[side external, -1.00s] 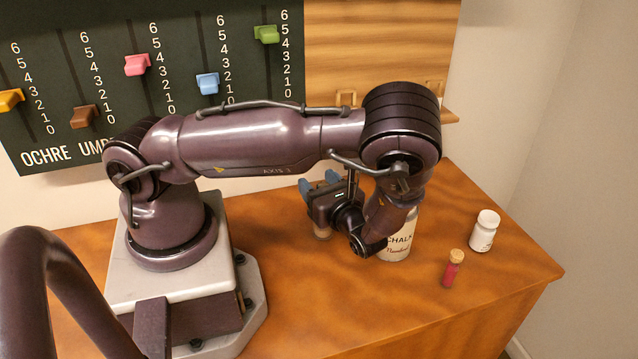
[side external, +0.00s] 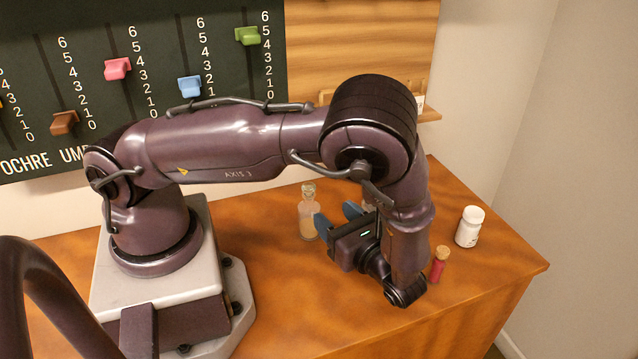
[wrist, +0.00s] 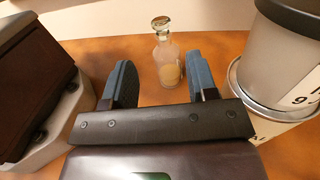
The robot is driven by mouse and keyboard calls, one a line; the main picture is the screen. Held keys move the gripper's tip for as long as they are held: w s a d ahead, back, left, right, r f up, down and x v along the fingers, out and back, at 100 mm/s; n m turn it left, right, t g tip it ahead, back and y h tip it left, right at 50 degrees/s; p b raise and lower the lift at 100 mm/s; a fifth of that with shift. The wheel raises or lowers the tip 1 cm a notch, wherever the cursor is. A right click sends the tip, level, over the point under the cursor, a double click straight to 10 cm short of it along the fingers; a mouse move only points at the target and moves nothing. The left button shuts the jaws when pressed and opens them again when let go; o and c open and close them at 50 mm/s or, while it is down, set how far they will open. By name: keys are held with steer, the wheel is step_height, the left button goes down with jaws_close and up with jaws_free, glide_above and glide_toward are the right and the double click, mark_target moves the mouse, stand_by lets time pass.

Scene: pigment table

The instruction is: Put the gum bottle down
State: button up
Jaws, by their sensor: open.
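The gum bottle (side external: 308,216), a clear glass bottle with a stopper and pale yellow contents, stands upright on the wooden table (side external: 290,290). In the wrist view the bottle (wrist: 168,62) is upright just beyond my fingertips, roughly between their lines. My gripper (side external: 337,217) is open and empty, with its two blue fingers pointing at the bottle from the right side. In the wrist view the gripper (wrist: 161,76) shows clear gaps between each finger and the bottle. The bottle's label, if any, cannot be read.
A large pale container (wrist: 284,62) with a dark top stands close right of my gripper in the wrist view. A corked red vial (side external: 438,266) and a white jar (side external: 469,227) stand to the right. A slider board (side external: 225,75) hangs behind. The table front is clear.

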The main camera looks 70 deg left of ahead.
steer(key=s+r+n+t+h, duration=0.4)
steer(key=r+n+h, duration=0.3)
steer(key=r, duration=0.5)
steer(key=s+d+r+n+t+h, duration=0.1)
steer(key=s+r+n+t+h, duration=0.3)
steer(key=r+n+h, duration=0.4)
step_height(320, 180, up, 5)
steer(key=shift+s+d+r+n+t+h, duration=0.15)
steer(key=shift+s+d+n+t+h, duration=0.2)
steer(key=shift+t+h, duration=0.6)
